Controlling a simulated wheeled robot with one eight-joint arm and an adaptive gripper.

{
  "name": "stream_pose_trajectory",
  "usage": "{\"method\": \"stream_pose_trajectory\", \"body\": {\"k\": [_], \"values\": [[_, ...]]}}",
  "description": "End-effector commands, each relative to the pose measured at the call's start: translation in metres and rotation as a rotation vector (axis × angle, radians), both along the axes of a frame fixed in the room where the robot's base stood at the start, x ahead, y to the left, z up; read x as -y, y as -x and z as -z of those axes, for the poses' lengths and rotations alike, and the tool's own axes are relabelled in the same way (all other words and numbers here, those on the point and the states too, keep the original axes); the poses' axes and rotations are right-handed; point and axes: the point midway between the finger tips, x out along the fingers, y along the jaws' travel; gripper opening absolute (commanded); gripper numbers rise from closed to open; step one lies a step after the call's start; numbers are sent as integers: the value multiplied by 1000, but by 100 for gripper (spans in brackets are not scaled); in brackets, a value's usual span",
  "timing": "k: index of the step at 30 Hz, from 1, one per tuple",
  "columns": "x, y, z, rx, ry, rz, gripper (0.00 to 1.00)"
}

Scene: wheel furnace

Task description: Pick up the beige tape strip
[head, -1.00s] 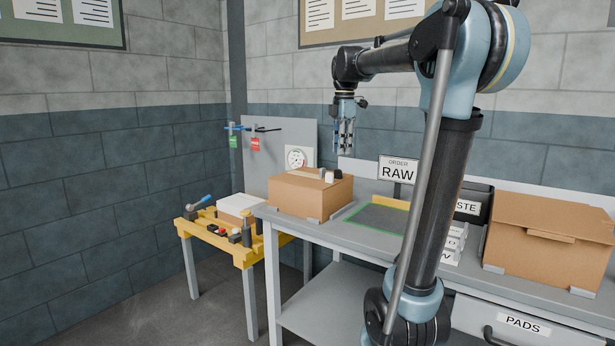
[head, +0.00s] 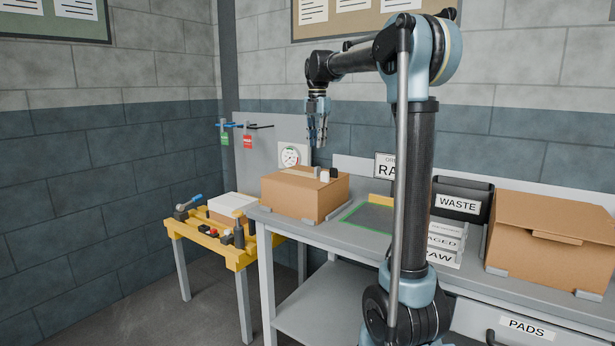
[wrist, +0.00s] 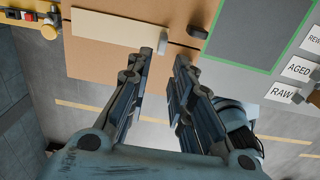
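The beige tape strip (wrist: 118,29) lies flat along the top of a closed cardboard box (wrist: 95,60), seen at the top left of the wrist view. In the head view the box (head: 290,196) stands on the left end of the grey bench, and the strip shows only as a thin pale patch (head: 298,172). My gripper (head: 317,142) hangs pointing down above the box, clear of its top. In the wrist view its two fingers (wrist: 163,57) are apart with nothing between them.
Small dark and pale pieces (head: 328,174) stand on the box top near the strip. A green-edged mat (head: 368,217) lies right of the box. A WASTE bin (head: 460,198) and a larger carton (head: 548,240) stand further right. A yellow tool stand (head: 232,255) is at left.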

Motion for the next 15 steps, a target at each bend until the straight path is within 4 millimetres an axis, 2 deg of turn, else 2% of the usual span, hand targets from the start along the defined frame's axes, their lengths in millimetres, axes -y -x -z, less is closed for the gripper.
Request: {"method": "stream_pose_trajectory", "body": {"k": [3, 9, 15], "values": [[0, 0, 21, 0, 0, 0, 21], [0, 0, 50, 0, 0, 0, 21], [0, 0, 62, 0, 0, 0, 21]]}}
